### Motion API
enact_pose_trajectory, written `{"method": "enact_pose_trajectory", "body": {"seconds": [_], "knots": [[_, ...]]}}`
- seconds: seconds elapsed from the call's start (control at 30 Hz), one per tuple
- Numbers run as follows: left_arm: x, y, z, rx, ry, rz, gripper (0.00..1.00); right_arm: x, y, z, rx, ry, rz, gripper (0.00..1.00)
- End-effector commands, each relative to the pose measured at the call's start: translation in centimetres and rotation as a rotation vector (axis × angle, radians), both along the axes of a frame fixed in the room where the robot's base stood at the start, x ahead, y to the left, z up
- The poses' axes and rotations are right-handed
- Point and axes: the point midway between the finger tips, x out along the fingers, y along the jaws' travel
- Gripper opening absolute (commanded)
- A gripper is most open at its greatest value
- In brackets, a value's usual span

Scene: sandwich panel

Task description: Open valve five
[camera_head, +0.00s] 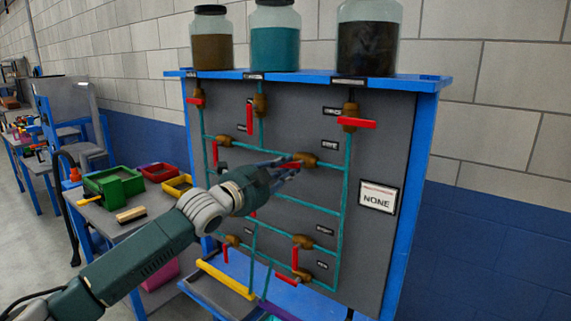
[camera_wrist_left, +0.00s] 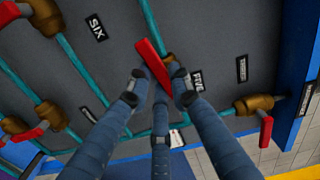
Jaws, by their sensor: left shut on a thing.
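Valve five has a brass body (camera_head: 306,160) and a red lever handle (camera_head: 291,165), on a teal pipe in the middle of the grey panel. In the left wrist view the red handle (camera_wrist_left: 152,62) lies diagonally near the FIVE label (camera_wrist_left: 197,79), and its brass body (camera_wrist_left: 170,62) is partly hidden behind it. My left gripper (camera_head: 284,170) reaches the valve from the left. In the wrist view its blue-grey fingers (camera_wrist_left: 158,88) are closed around the lower part of the handle. My right gripper is not in view.
Other red-handled valves sit close by, including one by the SIX label (camera_wrist_left: 96,27) and a top-right one (camera_head: 352,120). Three jars stand on the blue top shelf (camera_head: 300,75). A sign (camera_head: 378,197) reads NONE. A workbench with green (camera_head: 113,184) and yellow bins is at left.

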Motion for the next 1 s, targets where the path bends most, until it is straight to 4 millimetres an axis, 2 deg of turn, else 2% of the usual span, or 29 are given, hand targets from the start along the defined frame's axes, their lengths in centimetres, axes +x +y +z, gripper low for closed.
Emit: {"method": "enact_pose_trajectory", "body": {"seconds": [0.03, 0.3, 0.93, 0.97, 1.0], "knots": [[0.0, 0.1, 0.2, 0.029, -0.016, 0.001, 0.0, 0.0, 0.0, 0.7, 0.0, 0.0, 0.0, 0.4], [0.0, 0.0, 0.3, 0.129, -0.088, 0.0, 0.0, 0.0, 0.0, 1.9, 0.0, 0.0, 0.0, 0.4], [0.0, 0.0, 0.2, 0.171, -0.119, 0.001, 0.0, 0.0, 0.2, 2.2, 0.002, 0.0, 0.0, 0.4], [0.0, 0.0, 0.2, 0.171, -0.119, 0.001, 0.22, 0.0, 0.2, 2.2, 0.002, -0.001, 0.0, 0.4], [0.0, 0.0, 0.2, 0.171, -0.119, 0.001, 0.29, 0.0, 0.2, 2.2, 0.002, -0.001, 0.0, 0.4]]}}
